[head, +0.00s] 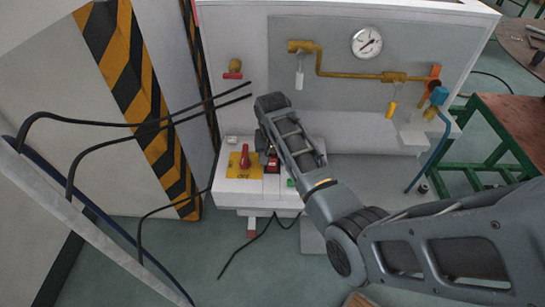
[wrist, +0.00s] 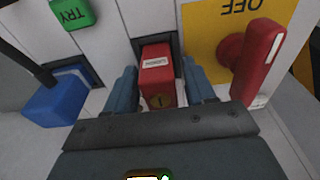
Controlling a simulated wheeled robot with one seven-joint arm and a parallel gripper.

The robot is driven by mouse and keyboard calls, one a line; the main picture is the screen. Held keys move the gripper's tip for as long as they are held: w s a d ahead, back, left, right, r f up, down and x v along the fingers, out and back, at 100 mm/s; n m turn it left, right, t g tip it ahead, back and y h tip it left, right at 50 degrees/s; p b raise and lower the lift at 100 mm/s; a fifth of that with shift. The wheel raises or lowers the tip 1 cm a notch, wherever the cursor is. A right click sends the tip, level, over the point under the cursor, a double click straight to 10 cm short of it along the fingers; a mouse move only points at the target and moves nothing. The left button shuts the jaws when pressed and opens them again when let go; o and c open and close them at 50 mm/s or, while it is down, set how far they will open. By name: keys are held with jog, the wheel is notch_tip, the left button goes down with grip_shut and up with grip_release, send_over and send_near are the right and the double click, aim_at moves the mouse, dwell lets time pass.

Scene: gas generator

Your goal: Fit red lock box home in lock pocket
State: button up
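The red lock box (wrist: 157,75) has a white label and a round brass keyed spot on its near face. In the wrist view it sticks out of the dark-framed lock pocket (wrist: 136,47), its far end at or inside the opening. How deep it sits is hidden. My gripper (wrist: 160,84) has one blue-grey finger on each side of the box. Thin dark strips show beside the box, and I cannot tell whether the fingers touch it. In the head view my gripper (head: 264,150) is over the white panel, with the red lock box (head: 272,164) partly visible beside it.
A red rotary handle (wrist: 257,62) on a yellow OFF plate stands close right of my gripper. A blue box (wrist: 58,98) and green TRY button (wrist: 70,13) are on the left. Black cables (head: 130,122) hang left; a brass pipe (head: 345,74) runs above right.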

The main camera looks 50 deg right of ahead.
jog(key=shift+o, duration=0.5)
jog(key=shift+r, duration=0.1)
jog(key=shift+r, duration=0.25)
notch_tip(320, 180, up, 12)
jog(key=a, duration=0.1)
jog(key=shift+s+f, duration=0.25)
jog(key=shift+s, duration=0.15)
jog(key=shift+a, duration=0.1)
